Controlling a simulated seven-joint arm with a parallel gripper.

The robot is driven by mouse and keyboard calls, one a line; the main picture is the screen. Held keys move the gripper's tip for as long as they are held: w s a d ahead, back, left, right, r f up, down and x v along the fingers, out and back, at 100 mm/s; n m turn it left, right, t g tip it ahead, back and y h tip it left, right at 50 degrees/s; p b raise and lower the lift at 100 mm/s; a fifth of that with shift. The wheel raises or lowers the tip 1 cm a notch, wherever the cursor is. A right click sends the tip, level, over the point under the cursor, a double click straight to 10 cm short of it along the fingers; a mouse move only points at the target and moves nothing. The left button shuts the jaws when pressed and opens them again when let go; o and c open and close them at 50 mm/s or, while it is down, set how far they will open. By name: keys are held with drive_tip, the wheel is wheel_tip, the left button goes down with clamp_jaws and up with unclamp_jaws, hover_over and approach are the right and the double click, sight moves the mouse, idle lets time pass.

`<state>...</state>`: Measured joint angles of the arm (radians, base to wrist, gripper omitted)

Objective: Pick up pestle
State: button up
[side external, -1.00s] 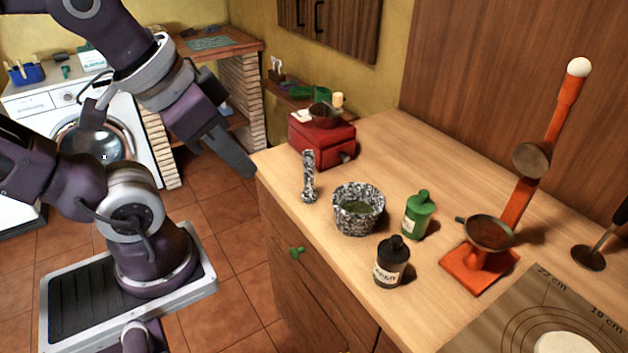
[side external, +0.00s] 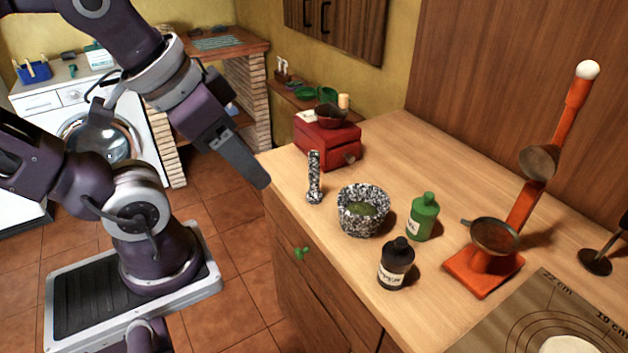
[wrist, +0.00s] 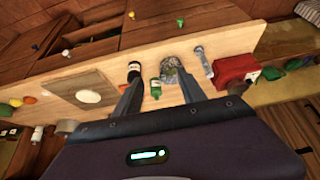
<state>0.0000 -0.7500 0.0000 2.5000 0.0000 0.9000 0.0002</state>
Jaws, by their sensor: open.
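The pestle (side external: 314,178) is a black-and-white speckled stone rod on the wooden counter, left of the mortar. It also shows in the wrist view (wrist: 204,62), at the upper right beside the mortar. The mortar (side external: 362,222) is a speckled stone bowl with green matter inside; it shows in the wrist view (wrist: 170,66) too. My gripper (side external: 258,178) is left of the pestle, near the counter's left edge, and apart from it. In the wrist view my gripper (wrist: 160,92) has its two fingers spread, with nothing held between them.
A red box grinder (side external: 327,142) stands behind the pestle. A green bottle (side external: 423,219) and a black bottle (side external: 395,266) stand right of the mortar. An orange stand (side external: 485,271) is further right. The counter (side external: 395,150) is clear behind the mortar.

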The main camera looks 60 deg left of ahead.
drive_tip(key=m+g, duration=0.6)
drive_tip(key=m, duration=1.2)
hover_over(314, 169)
drive_tip(key=f, duration=1.1)
drive_tip(key=shift+w+a+f, duration=0.1)
drive_tip(key=shift+w+f, duration=0.1)
drive_tip(key=shift+f, duration=0.15)
drive_tip(key=shift+m, duration=0.4)
drive_tip(key=f, duration=0.4)
drive_tip(key=a+f, duration=0.1)
drive_tip(key=f, duration=0.1)
drive_tip(key=shift+w+f, duration=0.1)
drive_tip(key=shift+f, duration=0.55)
clamp_jaws()
